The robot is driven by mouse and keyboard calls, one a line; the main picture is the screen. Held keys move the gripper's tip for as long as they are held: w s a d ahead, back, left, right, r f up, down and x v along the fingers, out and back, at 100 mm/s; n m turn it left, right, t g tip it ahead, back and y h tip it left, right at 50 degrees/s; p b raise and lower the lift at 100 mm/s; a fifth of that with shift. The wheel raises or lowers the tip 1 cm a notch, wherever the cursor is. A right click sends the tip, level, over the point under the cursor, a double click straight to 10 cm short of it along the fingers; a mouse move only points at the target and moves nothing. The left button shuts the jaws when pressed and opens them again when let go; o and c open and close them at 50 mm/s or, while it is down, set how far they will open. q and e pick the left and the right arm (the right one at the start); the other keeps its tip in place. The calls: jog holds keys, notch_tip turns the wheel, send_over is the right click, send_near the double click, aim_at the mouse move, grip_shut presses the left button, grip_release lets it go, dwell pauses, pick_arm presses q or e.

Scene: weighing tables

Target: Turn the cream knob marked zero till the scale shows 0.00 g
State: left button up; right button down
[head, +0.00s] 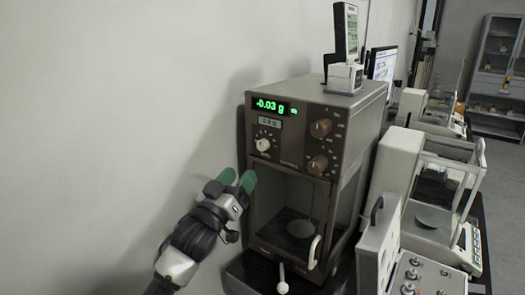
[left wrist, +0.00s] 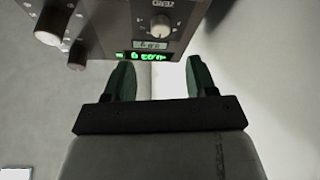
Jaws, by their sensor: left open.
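The brown scale (head: 317,110) shows -0.03 g in green on its display (head: 271,106). The cream knob (head: 263,144) sits on the left of the front panel, below the display. In the left wrist view the panel appears upside down, with the knob (left wrist: 162,24) beneath a small label (left wrist: 163,4) and near the picture's top. My left gripper (head: 238,179) has green fingertips, is open and is empty. It is at the scale's front left, lower than the knob and apart from it. The left wrist view shows the two fingers (left wrist: 160,78) spread, with the knob beyond them.
Two brown knobs (head: 320,128) are on the panel's right. A handheld device (head: 345,45) stands on the scale. A white balance (head: 432,195) and a grey control box (head: 380,245) are to the right. The wall (head: 110,120) is close on the left.

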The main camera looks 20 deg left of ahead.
aim_at(260, 148)
pick_arm(q)
jog(key=p+x, duration=0.2)
jog(key=x, duration=0.7)
jog(key=shift+w+r, duration=0.1)
jog(key=shift+w, duration=0.2)
jog(key=c, duration=0.9)
jog(key=shift+c, duration=0.2)
jog(key=shift+m, duration=0.3)
jog(key=m+h, duration=0.2)
jog(key=m, duration=0.2)
jog(key=shift+a+g+p, duration=0.15)
jog(key=shift+g+p, duration=0.15)
jog(key=shift+p, duration=0.1)
jog(key=shift+m+g+h+p, duration=0.15)
jog(key=shift+m+g+h, duration=0.15)
jog(key=shift+m+h, duration=0.5)
jog(key=shift+m+g+h+p, duration=0.15)
jog(key=shift+m+g+h, duration=0.15)
jog(key=shift+m, duration=0.9)
